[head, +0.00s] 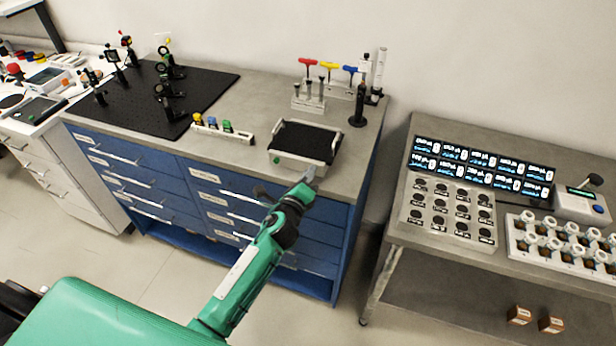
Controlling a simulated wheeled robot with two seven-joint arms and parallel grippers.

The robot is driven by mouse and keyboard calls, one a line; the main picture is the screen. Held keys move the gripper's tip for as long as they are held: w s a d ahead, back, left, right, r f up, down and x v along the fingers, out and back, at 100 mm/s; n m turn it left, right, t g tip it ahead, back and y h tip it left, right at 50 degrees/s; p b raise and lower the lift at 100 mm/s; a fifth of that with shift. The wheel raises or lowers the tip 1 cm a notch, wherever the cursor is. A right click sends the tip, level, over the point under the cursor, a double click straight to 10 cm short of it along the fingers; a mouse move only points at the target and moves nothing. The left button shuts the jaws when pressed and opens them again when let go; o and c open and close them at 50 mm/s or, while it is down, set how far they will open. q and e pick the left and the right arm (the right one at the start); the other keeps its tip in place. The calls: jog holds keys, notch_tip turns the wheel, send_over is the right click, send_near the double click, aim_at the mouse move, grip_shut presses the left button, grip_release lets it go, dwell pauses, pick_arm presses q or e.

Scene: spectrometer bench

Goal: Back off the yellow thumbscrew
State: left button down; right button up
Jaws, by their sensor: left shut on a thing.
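My left gripper (312,173) is at the front right corner of a light tray-like unit with a black top (305,140), near the front edge of the grey bench. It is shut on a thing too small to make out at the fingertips. On the black breadboard (205,85) stand several dark optical mounts; one has a small yellow part (160,67), but I cannot tell if it is the yellow thumbscrew. A white rack (220,131) left of the unit holds small pieces with yellow, blue and green tops. My right gripper is not in view.
A stand (308,104) with red, yellow and blue T-handled tools is at the back, beside a dark post (358,105). Blue drawers (225,190) lie below the bench top. A separate bench (400,234) at right carries lit displays and white-capped jars. Floor between benches is clear.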

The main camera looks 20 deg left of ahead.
pick_arm(q)
jog(key=n, duration=0.3)
jog(key=shift+f, duration=0.1)
jog(key=n+b, duration=0.1)
jog(key=n, duration=0.2)
jog(key=shift+n, duration=0.3)
jog(key=n, duration=0.5)
dwell(0.3)
jog(key=c, duration=1.4)
grip_release()
